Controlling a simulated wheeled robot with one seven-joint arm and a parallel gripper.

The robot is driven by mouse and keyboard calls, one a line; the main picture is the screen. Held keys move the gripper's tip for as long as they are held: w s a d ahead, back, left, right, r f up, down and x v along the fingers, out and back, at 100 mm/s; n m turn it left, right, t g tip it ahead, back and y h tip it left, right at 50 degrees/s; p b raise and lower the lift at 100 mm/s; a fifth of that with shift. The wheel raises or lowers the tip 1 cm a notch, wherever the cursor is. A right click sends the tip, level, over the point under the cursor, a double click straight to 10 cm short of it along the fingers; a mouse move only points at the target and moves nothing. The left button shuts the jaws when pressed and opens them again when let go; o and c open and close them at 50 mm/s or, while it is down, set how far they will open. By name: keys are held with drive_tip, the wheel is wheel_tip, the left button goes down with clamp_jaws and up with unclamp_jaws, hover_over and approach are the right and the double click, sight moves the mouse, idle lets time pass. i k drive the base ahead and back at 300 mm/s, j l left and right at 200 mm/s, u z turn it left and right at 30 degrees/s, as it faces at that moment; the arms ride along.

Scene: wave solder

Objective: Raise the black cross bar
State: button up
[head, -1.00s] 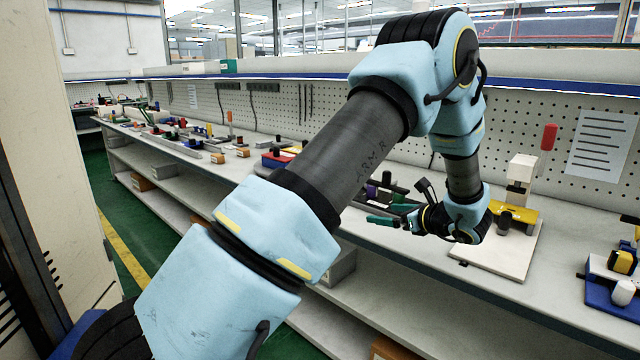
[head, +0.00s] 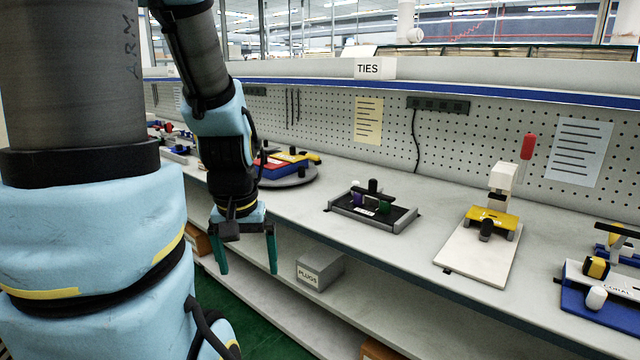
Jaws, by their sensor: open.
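A dark fixture (head: 402,217) with grey side rails sits on the bench in the middle of the head view. A black bar with an upright knob (head: 373,192) lies across it, and it looks like the black cross bar. Purple and green parts show under or beside the bar; its exact contact with them is too small to tell. My gripper (head: 247,264) hangs to the left of the fixture, in front of the bench edge. Its two teal fingers point down, spread apart and empty.
A white board (head: 465,255) with a yellow clamp and red-handled lever stands right of the fixture. A blue fixture (head: 600,312) is at the far right. A round grey stand (head: 300,181) with red, blue and yellow parts is behind my gripper. A PLUGS box (head: 320,271) sits on the lower shelf.

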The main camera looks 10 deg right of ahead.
sight(373, 191)
drive_tip(key=i+l+u, duration=0.15)
drive_tip(key=u, duration=0.35)
drive_tip(key=l+u, duration=0.45)
drive_tip(key=i+j, duration=0.05)
